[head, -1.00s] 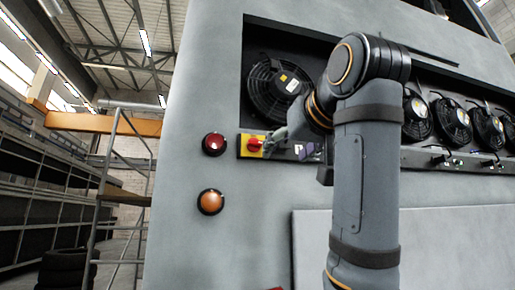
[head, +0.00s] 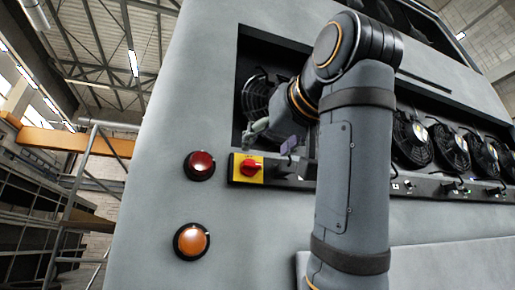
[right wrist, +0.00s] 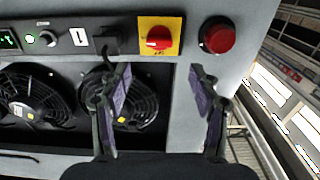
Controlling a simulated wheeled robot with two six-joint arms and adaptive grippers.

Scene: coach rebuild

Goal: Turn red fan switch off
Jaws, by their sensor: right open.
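The red rotary fan switch (head: 250,167) sits on a yellow square plate on the grey cabinet, left of the fan panel. It also shows in the right wrist view (right wrist: 158,40), at the upper middle, where its handle looks roughly horizontal. My right gripper (head: 271,138) is open and empty, up and to the right of the switch in the head view. In the right wrist view its two fingers (right wrist: 161,75) are spread, with the switch beyond and between them, apart from both tips. My left gripper is not in view.
A round red button (head: 200,165) and an orange one (head: 191,241) are left of the switch. A recess holds a row of black fans (head: 411,141) above a control strip. A metal rail frame stands at the far left. The cabinet face around the buttons is clear.

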